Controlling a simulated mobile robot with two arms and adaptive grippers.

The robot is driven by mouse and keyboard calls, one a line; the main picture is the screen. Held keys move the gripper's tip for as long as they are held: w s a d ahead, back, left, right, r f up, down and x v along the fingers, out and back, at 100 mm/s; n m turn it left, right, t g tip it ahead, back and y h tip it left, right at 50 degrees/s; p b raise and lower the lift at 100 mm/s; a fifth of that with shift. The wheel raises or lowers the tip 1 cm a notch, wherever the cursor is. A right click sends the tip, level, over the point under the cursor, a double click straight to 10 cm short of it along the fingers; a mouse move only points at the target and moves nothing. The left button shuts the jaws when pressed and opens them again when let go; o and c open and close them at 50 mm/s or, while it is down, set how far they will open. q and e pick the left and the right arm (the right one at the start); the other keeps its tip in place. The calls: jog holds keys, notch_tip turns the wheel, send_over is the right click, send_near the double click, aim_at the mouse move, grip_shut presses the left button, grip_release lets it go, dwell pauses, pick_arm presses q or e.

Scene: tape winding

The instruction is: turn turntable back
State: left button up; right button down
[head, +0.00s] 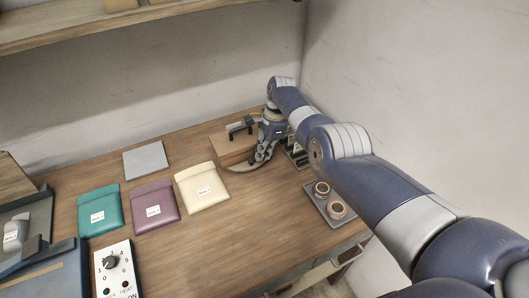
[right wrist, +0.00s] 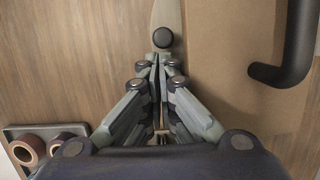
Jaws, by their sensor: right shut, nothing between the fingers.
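My right gripper (head: 262,158) reaches down at the back right of the table, with its fingers shut and empty. In the right wrist view the closed fingertips (right wrist: 160,64) are right by a small black knob (right wrist: 163,37). The knob stands on a pale, rounded piece (right wrist: 166,12), which may be part of the turntable; most of it is hidden by the gripper. Beside it is a brown block (head: 232,149) with a black handle (head: 240,126). The same handle is at the right of the right wrist view (right wrist: 291,72). I cannot tell whether the fingers touch the knob. My left gripper is not in view.
A grey tray (head: 311,192) with two tape rolls (head: 337,210) lies at the right. Teal (head: 100,210), purple (head: 154,205) and cream (head: 203,188) pouches and a grey square (head: 145,160) lie to the left. A white dial box (head: 117,275) is in front. Bare table lies mid-front.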

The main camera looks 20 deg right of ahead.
jog(key=d+p, duration=0.1)
jog(key=d+r+p, duration=0.1)
jog(key=d+p, duration=0.1)
jog(key=d, duration=0.1)
jog(key=shift+s+r+p, duration=0.1)
jog(key=shift+r+p, duration=0.25)
jog(key=shift+p, duration=0.05)
jog(key=p+v, duration=0.1)
jog(key=v, duration=0.8)
